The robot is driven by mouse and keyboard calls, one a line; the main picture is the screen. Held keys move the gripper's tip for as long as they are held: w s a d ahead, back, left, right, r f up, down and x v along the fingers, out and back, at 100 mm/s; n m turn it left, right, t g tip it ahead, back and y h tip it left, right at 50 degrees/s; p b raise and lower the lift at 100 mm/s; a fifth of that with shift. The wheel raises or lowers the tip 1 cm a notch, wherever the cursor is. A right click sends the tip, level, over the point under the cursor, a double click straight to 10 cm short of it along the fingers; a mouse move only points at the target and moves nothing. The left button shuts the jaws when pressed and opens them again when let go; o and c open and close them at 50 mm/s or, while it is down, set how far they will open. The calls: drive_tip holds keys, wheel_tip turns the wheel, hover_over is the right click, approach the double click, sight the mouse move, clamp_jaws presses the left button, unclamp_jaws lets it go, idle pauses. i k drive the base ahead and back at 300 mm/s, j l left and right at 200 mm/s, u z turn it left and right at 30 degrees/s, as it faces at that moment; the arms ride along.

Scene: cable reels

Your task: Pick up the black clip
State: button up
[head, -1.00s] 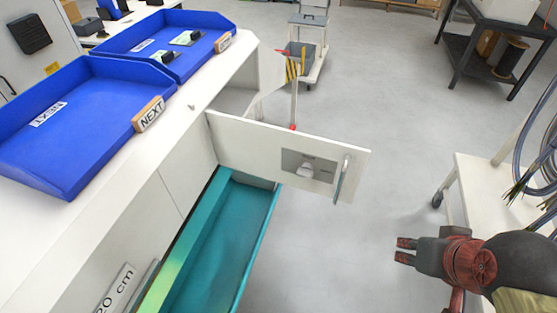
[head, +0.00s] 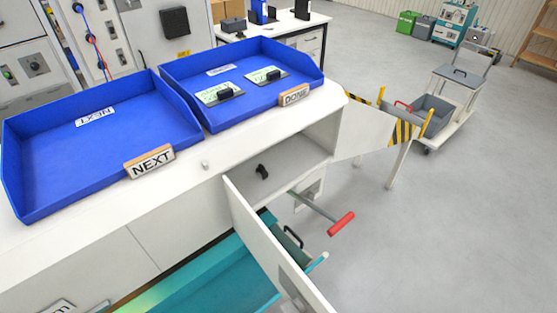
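A small black clip-like object (head: 262,171) is inside the open white cabinet compartment, below the counter top. Two more small black pieces, one on the left card (head: 224,93) and one on the right card (head: 273,75), lie in the blue DONE tray. I cannot tell for certain which of these is the black clip. My gripper is not in view.
The blue NEXT tray (head: 60,160) is empty, beside the blue DONE tray (head: 318,75) on the white counter. An open white door (head: 262,238) and a red-handled rod (head: 342,223) stick out in front of the compartment. A cart (head: 462,95) stands on open floor at right.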

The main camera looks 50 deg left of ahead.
sight(260, 169)
drive_tip(key=i+u, duration=0.1)
drive_tip(key=u, duration=0.3)
drive_tip(key=i+l+u, duration=0.1)
drive_tip(key=u, duration=0.3)
drive_tip(key=i+l+u, duration=0.1)
drive_tip(key=u, duration=0.3)
drive_tip(key=l+u, duration=0.2)
drive_tip(key=u, duration=0.95)
drive_tip(key=i+l+u, duration=0.15)
drive_tip(key=l, duration=0.35)
drive_tip(key=i+l+u, duration=0.15)
drive_tip(key=l, duration=0.4)
drive_tip(key=i+l+u, duration=0.15)
drive_tip(key=l, duration=0.4)
drive_tip(key=l+u, duration=0.15)
drive_tip(key=l, duration=0.4)
